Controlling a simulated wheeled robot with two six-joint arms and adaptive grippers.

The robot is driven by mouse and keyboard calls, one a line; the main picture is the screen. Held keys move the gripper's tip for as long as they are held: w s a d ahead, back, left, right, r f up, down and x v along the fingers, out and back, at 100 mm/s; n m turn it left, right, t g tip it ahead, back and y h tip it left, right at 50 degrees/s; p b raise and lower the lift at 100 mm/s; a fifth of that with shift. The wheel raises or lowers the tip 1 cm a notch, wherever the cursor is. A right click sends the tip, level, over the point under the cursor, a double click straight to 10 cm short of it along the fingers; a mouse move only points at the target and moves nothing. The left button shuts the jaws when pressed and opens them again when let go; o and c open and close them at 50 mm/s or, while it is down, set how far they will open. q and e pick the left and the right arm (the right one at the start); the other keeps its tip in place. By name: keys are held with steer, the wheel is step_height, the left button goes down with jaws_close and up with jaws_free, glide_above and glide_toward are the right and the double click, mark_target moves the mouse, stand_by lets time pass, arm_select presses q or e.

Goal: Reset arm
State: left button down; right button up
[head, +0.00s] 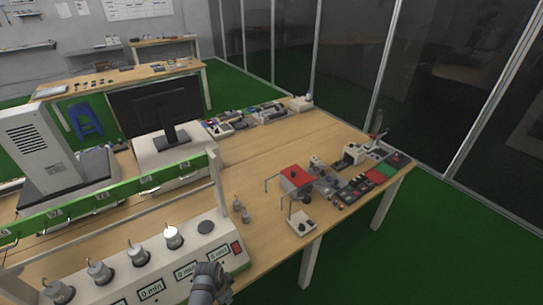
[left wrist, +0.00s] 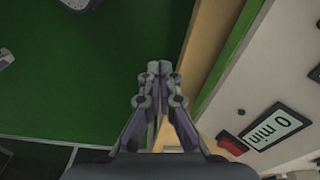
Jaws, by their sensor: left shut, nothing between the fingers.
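My left gripper (head: 208,283) shows at the bottom of the head view, in front of the white tester panel (head: 217,246) with "0 min" displays. In the left wrist view my left gripper (left wrist: 153,72) is shut and empty, its fingertips together over the green floor (left wrist: 70,80), beside the table edge (left wrist: 203,45). The tester panel also shows at the right of that view, with a "0 min" display (left wrist: 276,127) and a red switch (left wrist: 232,143). My right gripper is in neither view.
Several metal cylinders stand on the tester, such as this one (head: 173,238). A red-topped box (head: 296,177), small devices and a monitor (head: 160,108) stand on the wooden table (head: 262,222). A glass partition runs along the back right. Green floor is open at the right.

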arm_select(q)
steer(key=s+a+f+n+y+b, duration=0.1)
steer(key=s+a+f+n+b, duration=0.15)
steer(key=s+f, duration=0.75)
steer(key=s+a+f+n+b, duration=0.2)
steer(key=s+a+f+b, duration=0.3)
steer(key=f, duration=0.8)
steer(key=s+a+f+n+b, duration=0.1)
steer(key=s+a+f+n, duration=0.1)
steer(key=s+f, duration=0.3)
steer(key=s+a+f+n+b, duration=0.1)
steer(key=s+f, duration=0.4)
steer(key=s, duration=0.7)
steer(key=shift+s+a+f+n+y, duration=0.2)
steer(key=shift+s+a+n+y, duration=0.35)
steer(key=shift+a, duration=0.7)
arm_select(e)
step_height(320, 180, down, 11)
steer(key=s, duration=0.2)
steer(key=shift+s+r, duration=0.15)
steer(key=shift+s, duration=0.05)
arm_select(q)
steer(key=shift+w, duration=0.25)
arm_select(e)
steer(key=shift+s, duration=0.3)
